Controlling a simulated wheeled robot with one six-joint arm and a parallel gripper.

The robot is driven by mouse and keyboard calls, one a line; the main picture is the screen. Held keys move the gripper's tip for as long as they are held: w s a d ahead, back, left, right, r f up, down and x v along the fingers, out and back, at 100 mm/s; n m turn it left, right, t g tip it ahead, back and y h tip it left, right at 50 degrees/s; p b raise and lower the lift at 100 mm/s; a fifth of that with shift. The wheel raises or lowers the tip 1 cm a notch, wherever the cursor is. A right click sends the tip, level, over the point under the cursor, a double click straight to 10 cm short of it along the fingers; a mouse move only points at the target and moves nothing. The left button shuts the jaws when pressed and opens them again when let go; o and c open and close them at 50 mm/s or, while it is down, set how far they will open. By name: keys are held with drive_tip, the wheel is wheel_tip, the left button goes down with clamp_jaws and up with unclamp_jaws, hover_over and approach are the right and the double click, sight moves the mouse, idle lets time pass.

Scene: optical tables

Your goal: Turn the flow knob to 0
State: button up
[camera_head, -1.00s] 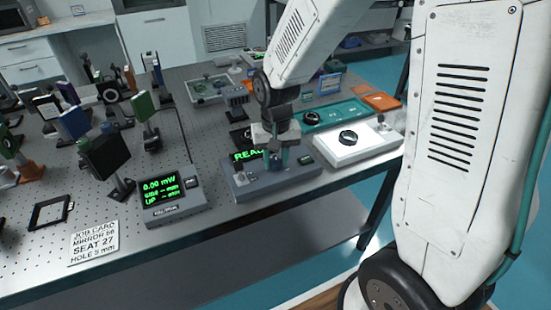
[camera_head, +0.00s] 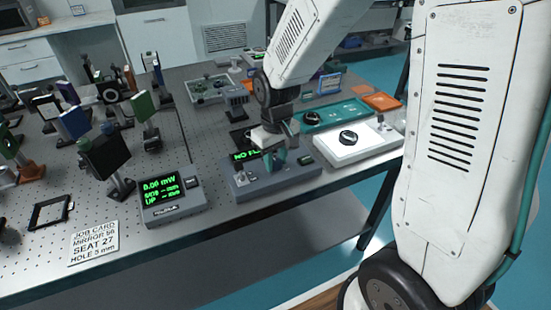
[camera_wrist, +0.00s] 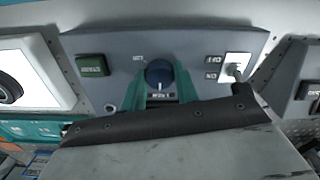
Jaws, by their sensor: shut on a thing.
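A dark blue round knob (camera_wrist: 159,74) sits on the front panel of a grey control box (camera_wrist: 205,42) in the wrist view. Small labels are beside and below it, too small to read surely; a pale mark shows on the knob. My gripper (camera_wrist: 161,88) has its teal fingers on both sides of the knob, shut on it. In the head view the grey control box (camera_head: 262,187) stands near the table's front edge. My gripper (camera_head: 278,158) reaches down onto it and mostly hides the knob. The box's green display (camera_head: 245,155) reads "NO FL", the rest covered.
A job card (camera_head: 94,242) lies at front left.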

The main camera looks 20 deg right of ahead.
sight(276, 162)
drive_tip(key=o, duration=1)
drive_tip(key=shift+c, duration=0.2)
wheel_tip(276, 162, up, 8)
drive_tip(key=shift+f, duration=0.1)
drive_tip(key=s+d+r, duration=0.1)
drive_tip(key=s+r, duration=0.2)
drive_tip(key=s, duration=0.4)
drive_tip(key=s+d+r+m+t, duration=0.1)
drive_tip(key=s+r, duration=0.3)
drive_tip(key=s, duration=0.3)
drive_tip(key=s+d+r+m, duration=0.1)
drive_tip(key=s+r, duration=0.2)
drive_tip(key=s, duration=0.5)
drive_tip(key=shift+r, duration=0.3)
